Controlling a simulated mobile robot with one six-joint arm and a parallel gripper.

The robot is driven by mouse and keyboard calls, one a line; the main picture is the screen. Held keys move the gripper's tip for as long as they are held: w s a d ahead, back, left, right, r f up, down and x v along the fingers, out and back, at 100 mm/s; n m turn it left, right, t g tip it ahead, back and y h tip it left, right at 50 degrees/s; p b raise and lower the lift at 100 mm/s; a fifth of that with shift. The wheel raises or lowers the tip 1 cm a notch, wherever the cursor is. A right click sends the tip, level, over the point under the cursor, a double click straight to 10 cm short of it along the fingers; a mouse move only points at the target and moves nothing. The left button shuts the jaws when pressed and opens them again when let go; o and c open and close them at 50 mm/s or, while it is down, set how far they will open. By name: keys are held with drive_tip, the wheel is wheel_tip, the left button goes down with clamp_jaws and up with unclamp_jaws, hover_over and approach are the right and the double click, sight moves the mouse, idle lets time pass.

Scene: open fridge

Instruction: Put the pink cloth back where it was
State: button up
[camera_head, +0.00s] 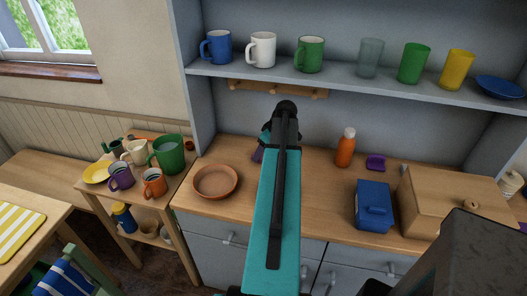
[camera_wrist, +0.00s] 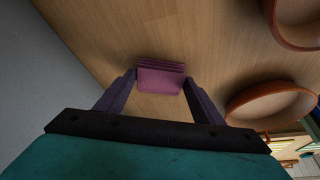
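In the wrist view a small folded pink-purple cloth (camera_wrist: 160,78) shows layered edges and lies between the two fingertips of my gripper (camera_wrist: 160,84), over the wooden counter (camera_wrist: 100,35). The dark purple fingers stand apart, one at each side edge of the cloth. Whether they press on it, and whether it rests on the counter, I cannot tell. In the head view my teal arm hides the cloth and most of my gripper (camera_head: 260,153), which is over the back of the counter. A separate small purple item (camera_head: 376,163) lies at the back right.
A brown bowl (camera_head: 215,181) stands left of my arm and shows in the wrist view (camera_wrist: 270,105). An orange bottle (camera_head: 346,150), blue box (camera_head: 374,206) and wooden box (camera_head: 450,203) are to the right. Mugs and glasses line the shelf (camera_head: 330,84) above; wooden pegs (camera_head: 245,90) hang below it.

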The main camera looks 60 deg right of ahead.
drive_tip(key=o, duration=0.3)
drive_tip(key=shift+r, duration=0.3)
drive_tip(key=shift+b+v, duration=0.3)
drive_tip(key=shift+v, duration=0.65)
drive_tip(key=v, duration=0.2)
drive_tip(key=shift+s+r+b, duration=0.2)
drive_tip(key=shift+r+b, duration=0.05)
drive_tip(key=shift+b, duration=0.15)
drive_tip(key=s+b, duration=0.1)
drive_tip(key=s, duration=0.3)
drive_tip(key=s+b, duration=0.1)
drive_tip(key=s, duration=0.3)
drive_tip(key=s+a+b, duration=0.1)
drive_tip(key=s, duration=0.3)
drive_tip(key=shift+r, duration=0.15)
